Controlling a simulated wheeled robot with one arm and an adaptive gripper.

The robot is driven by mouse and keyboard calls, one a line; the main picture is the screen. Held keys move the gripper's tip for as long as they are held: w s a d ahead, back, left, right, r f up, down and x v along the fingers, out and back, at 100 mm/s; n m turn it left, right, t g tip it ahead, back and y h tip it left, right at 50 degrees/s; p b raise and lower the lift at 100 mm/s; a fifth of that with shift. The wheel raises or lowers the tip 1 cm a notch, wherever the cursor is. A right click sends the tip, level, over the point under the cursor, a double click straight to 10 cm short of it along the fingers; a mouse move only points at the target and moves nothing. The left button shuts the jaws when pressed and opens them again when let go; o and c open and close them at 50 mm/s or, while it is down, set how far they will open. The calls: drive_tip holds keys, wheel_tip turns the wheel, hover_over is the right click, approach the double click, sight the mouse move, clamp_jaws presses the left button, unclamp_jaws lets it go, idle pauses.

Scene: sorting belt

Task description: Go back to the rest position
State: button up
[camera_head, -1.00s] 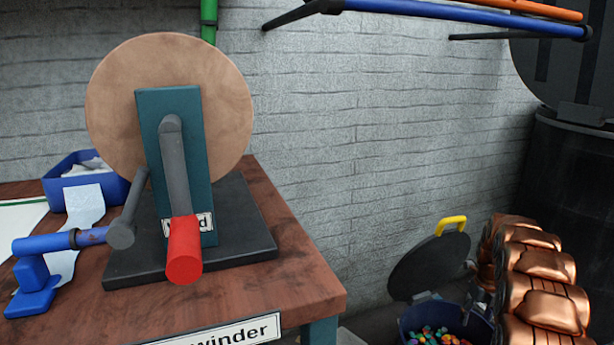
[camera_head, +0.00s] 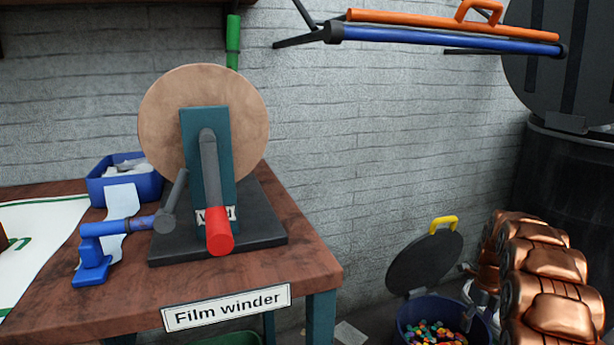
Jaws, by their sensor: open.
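My gripper is not in view, so its place relative to the things here does not show. The film winder stands on a dark base (camera_head: 262,222) on a wooden table (camera_head: 300,262). It has a round tan disc (camera_head: 165,120), a teal upright (camera_head: 222,180) and a grey crank with a red handle (camera_head: 219,232). The red handle hangs down. A blue stand with a horizontal blue arm (camera_head: 92,262) is on the table to the left of the winder.
A blue box (camera_head: 142,188) with pale contents sits behind the blue stand. A label (camera_head: 227,307) is on the table's front edge. A blue bin (camera_head: 408,308) of colored pieces has its dark lid raised. Copper-colored ribbed forms (camera_head: 550,262) fill the lower right. An orange-and-blue bar (camera_head: 430,40) hangs above.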

drive_tip(key=s+a+r+n+p, duration=0.5)
drive_tip(key=a+r+p, duration=0.1)
drive_tip(key=r, duration=0.5)
drive_tip(key=s+a+r+n+p, duration=0.5)
drive_tip(key=s+a+r+p, duration=0.1)
drive_tip(key=r, duration=0.5)
drive_tip(key=s+a+r+n+p, duration=0.5)
drive_tip(key=a+r+p, duration=0.15)
drive_tip(key=r, duration=0.45)
drive_tip(key=s+a+r+n+p, duration=0.4)
drive_tip(key=s+r+n+p, duration=0.4)
drive_tip(key=s, duration=0.5)
drive_tip(key=s+a+r+n+g+p, duration=0.1)
drive_tip(key=s+a+r+n+p, duration=0.4)
drive_tip(key=s+r+n+p, duration=0.4)
drive_tip(key=s+r+p, duration=0.2)
drive_tip(key=s, duration=0.3)
drive_tip(key=shift+n+g, duration=0.3)
